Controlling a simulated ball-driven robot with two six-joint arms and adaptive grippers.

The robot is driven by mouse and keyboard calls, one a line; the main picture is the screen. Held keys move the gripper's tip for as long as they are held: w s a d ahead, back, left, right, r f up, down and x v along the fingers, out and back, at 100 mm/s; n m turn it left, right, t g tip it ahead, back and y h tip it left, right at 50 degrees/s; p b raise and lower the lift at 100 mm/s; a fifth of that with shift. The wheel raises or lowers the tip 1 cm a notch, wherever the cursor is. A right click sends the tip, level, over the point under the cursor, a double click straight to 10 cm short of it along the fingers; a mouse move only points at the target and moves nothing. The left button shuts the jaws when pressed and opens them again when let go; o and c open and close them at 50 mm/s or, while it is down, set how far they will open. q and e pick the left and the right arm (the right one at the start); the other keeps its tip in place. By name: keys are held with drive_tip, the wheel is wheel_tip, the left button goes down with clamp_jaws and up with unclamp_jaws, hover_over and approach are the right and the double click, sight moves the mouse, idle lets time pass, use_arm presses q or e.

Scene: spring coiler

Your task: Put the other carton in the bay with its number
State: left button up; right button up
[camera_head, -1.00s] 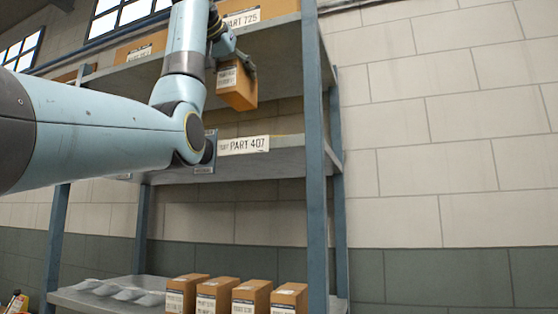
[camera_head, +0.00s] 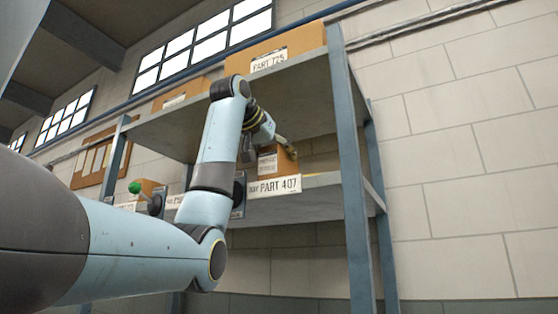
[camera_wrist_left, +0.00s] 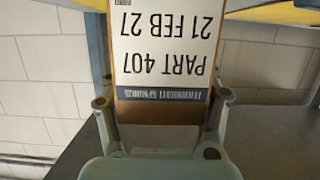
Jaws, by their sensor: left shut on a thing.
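My left gripper (camera_head: 286,150) is shut on an orange-brown carton (camera_head: 268,165), which is at the middle shelf, just behind and above the PART 407 shelf label (camera_head: 278,186). In the left wrist view the carton's white label (camera_wrist_left: 165,45) reads PART 407, 21 FEB 27, upside down. The gripper's fingers (camera_wrist_left: 163,108) are on either side of the carton. I cannot tell whether the carton's base touches the shelf. My right gripper is not in view.
The upper shelf (camera_head: 305,65) roofs the bay and bears a box with a PART 725 label (camera_head: 269,60). A blue-grey upright (camera_head: 352,170) stands right of the bay. A green ball knob (camera_head: 134,187) and another orange-brown box (camera_head: 148,187) are further left.

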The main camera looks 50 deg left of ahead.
use_arm(q)
drive_tip(key=shift+w+f, duration=0.1)
drive_tip(key=shift+f, duration=0.2)
drive_tip(key=shift+f, duration=0.1)
drive_tip(key=o, duration=1.9)
